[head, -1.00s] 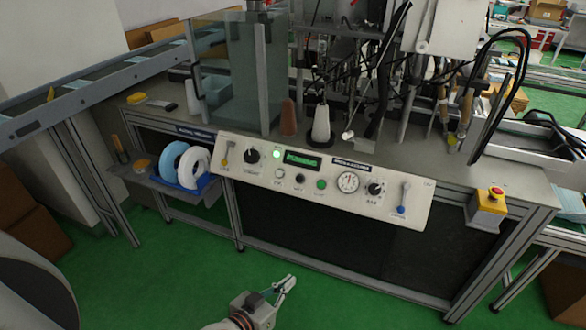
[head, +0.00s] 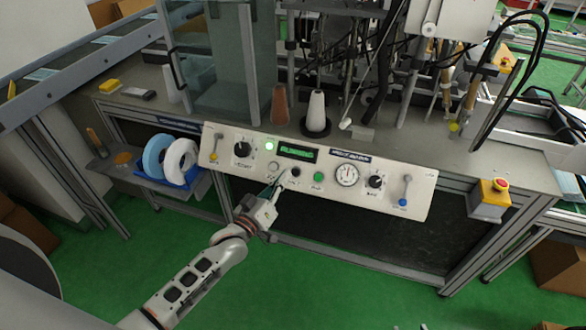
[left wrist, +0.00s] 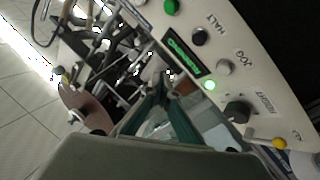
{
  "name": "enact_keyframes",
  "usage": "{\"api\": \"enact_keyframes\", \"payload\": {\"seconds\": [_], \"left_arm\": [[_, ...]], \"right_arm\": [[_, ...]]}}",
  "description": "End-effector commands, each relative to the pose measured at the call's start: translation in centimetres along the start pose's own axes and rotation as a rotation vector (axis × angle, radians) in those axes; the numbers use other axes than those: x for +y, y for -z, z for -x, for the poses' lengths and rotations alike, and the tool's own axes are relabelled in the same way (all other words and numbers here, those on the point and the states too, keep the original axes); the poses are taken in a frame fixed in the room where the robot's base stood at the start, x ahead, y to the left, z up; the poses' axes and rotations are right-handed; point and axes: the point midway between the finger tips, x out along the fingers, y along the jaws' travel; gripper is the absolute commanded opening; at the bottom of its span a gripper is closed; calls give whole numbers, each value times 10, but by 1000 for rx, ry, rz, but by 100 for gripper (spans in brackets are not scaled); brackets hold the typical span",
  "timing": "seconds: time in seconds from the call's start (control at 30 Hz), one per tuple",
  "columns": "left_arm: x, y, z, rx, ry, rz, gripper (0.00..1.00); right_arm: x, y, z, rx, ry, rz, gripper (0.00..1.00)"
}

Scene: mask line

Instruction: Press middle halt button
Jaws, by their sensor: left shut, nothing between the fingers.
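The white control panel (head: 225,165) on the machine front carries a row of three buttons under a lit green display (head: 296,153). The middle one is the black halt button (head: 296,172); in the left wrist view the black button (left wrist: 199,36) sits by the word HALT. A pale jog button (head: 273,165) is to its left and a green button (head: 318,177) to its right. My left gripper (head: 281,181) is shut and empty, its tips just below and left of the halt button. I cannot tell whether they touch the panel. My right gripper is not in view.
The panel also has a black knob (head: 242,149), a gauge (head: 346,174) and levers. A yellow box with a red button (head: 501,184) is at the right. A side tray holds blue and white rolls (head: 180,160). The green floor in front is clear.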

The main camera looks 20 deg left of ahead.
Motion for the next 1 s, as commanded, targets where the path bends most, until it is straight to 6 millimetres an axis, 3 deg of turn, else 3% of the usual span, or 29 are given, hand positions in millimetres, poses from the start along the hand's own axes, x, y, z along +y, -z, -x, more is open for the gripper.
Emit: {"api": "enact_keyframes", "payload": {"seconds": [0.47, 0.67, 1.0], "left_arm": [[-7, -8, -8, 1, -1, -2, 0], [-19, -21, -22, 0, 0, -2, 0], [-37, -40, -47, -2, 1, -2, 0]], "right_arm": [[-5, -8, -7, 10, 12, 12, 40], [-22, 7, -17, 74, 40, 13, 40], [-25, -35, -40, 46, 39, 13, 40]]}}
